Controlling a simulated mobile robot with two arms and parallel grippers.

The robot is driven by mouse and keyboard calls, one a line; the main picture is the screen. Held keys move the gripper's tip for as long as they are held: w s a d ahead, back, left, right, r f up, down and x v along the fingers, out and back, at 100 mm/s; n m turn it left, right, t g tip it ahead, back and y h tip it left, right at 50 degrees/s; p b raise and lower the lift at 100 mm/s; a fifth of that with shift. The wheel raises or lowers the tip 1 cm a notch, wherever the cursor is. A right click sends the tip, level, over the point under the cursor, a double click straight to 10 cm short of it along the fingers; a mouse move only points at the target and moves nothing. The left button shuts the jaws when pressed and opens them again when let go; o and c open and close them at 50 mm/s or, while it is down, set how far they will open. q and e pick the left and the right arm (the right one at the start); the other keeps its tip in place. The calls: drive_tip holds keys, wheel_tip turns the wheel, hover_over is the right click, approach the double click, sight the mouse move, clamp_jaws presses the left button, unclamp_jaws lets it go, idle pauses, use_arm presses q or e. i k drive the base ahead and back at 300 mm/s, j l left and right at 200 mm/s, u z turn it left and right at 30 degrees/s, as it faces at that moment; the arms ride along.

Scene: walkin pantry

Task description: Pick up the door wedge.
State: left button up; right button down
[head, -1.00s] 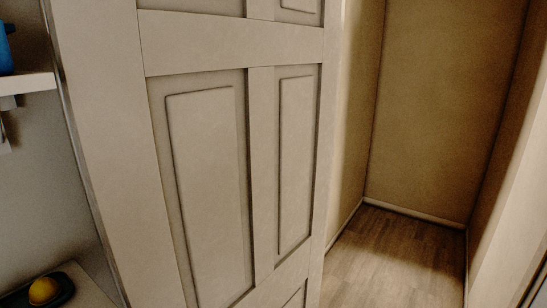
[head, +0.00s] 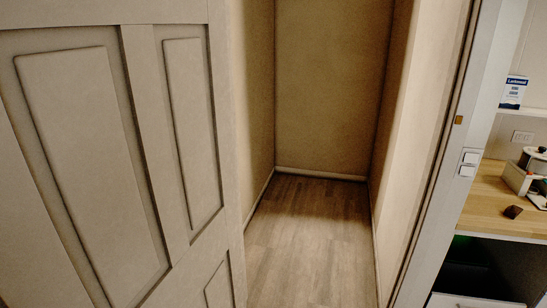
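A small dark brown wedge-shaped object, which looks like the door wedge (head: 513,212), lies on the wooden counter (head: 483,208) at the right edge of the head view. It sits near the counter's front, apart from the things behind it. It is too small to make out in detail. Neither of my grippers is in view.
A panelled door (head: 95,160) stands open at the left. Beyond it is a narrow, empty space with a wood floor (head: 310,245). A door frame (head: 440,150) with light switches (head: 469,163) separates it from the counter. A blue-and-white box (head: 513,92) stands on a shelf.

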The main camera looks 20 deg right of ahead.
sight(512, 211)
drive_tip(key=z, duration=0.9)
